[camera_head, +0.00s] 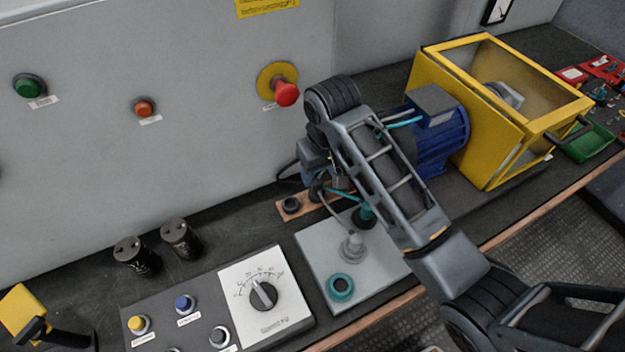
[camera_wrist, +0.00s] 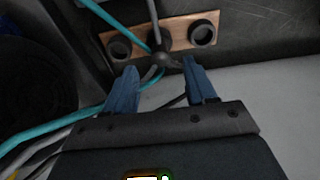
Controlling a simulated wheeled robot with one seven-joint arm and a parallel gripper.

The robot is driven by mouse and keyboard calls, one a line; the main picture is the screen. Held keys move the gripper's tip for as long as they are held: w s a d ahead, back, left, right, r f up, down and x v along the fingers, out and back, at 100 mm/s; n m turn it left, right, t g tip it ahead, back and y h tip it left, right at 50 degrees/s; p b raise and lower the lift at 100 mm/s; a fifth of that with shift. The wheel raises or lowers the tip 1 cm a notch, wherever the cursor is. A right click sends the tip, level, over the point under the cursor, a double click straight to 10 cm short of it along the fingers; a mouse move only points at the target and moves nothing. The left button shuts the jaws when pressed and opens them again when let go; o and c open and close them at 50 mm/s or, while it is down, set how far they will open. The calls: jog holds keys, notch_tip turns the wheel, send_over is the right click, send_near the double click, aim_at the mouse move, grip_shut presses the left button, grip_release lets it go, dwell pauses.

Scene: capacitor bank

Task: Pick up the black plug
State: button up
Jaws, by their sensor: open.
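The black plug (camera_wrist: 162,54) shows in the wrist view as a dark rounded piece at the middle of a copper-coloured strip. It lies just beyond and between the tips of my gripper's two blue fingers (camera_wrist: 160,66). The fingers are apart and the gap between them holds no firm grip on it. In the head view my gripper is over the strip (camera_head: 316,207) at the foot of the grey panel, and my arm hides much of this spot. How the plug sits on the strip is hard to tell.
Black round sockets flank the plug, at left (camera_wrist: 120,48) and right (camera_wrist: 203,33). Teal cables (camera_wrist: 100,14) pass close by my fingers. A grey plate (camera_head: 318,245) with teal rings lies in front. A blue motor (camera_head: 440,135) and a yellow guard (camera_head: 490,160) stand to the right.

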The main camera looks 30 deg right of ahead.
aim_at(317, 182)
jog(key=f, duration=0.3)
jog(key=w+f, duration=0.1)
jog(key=f, duration=0.2)
jog(key=shift+w+f+p, duration=0.2)
jog(key=shift+f+p, duration=0.05)
jog(key=shift+p, duration=0.05)
jog(key=shift+c, duration=0.2)
grip_shut()
